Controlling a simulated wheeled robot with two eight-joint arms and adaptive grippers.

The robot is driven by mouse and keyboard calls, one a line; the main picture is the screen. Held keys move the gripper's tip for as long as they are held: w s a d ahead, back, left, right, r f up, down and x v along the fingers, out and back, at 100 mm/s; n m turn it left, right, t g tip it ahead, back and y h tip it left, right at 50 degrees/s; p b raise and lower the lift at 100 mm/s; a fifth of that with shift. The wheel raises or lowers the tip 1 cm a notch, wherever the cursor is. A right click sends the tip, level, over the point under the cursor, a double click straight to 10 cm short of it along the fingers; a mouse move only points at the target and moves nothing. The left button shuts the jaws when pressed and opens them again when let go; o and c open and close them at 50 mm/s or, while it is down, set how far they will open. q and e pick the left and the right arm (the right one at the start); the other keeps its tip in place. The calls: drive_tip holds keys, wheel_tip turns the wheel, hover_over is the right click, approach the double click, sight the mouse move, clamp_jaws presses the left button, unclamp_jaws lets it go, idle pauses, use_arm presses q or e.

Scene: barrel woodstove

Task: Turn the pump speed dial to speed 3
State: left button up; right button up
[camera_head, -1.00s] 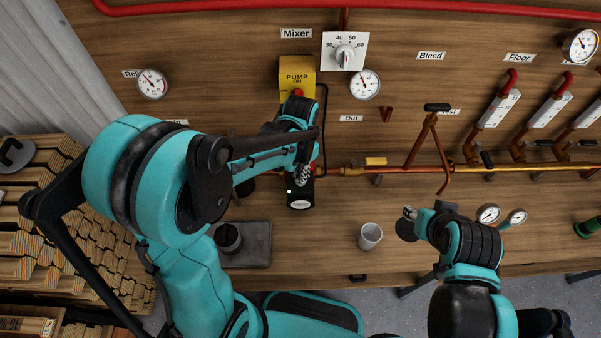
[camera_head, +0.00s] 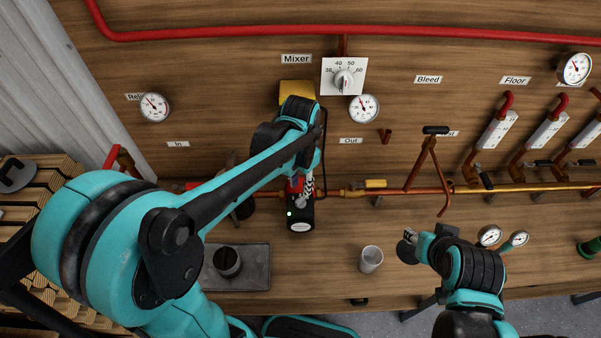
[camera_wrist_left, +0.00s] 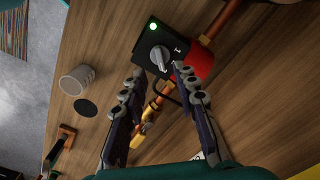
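The pump is a red body (camera_wrist_left: 200,62) with a black control box (camera_wrist_left: 150,38) that carries a green light. The pump speed dial (camera_wrist_left: 160,58) is a grey knob on the box face in the left wrist view. In the head view the black box (camera_head: 300,215) shows below my left gripper (camera_head: 303,187), which hides the dial. My left gripper (camera_wrist_left: 158,74) is open, with its fingertips apart just short of the dial, one toward each side. I cannot tell whether they touch it. My right gripper (camera_head: 409,240) is over the bench at right, its opening unclear.
Copper pipe with a yellow valve handle (camera_head: 375,184) runs right from the pump. A white cup (camera_head: 371,259) and a metal tray (camera_head: 250,272) sit on the bench. Mixer dial (camera_head: 344,77) and gauges are on the wall.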

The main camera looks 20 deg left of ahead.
sight(300, 199)
use_arm(q)
wheel_tip(300, 199, up, 6)
drive_tip(key=shift+f, duration=0.1)
idle(0.5)
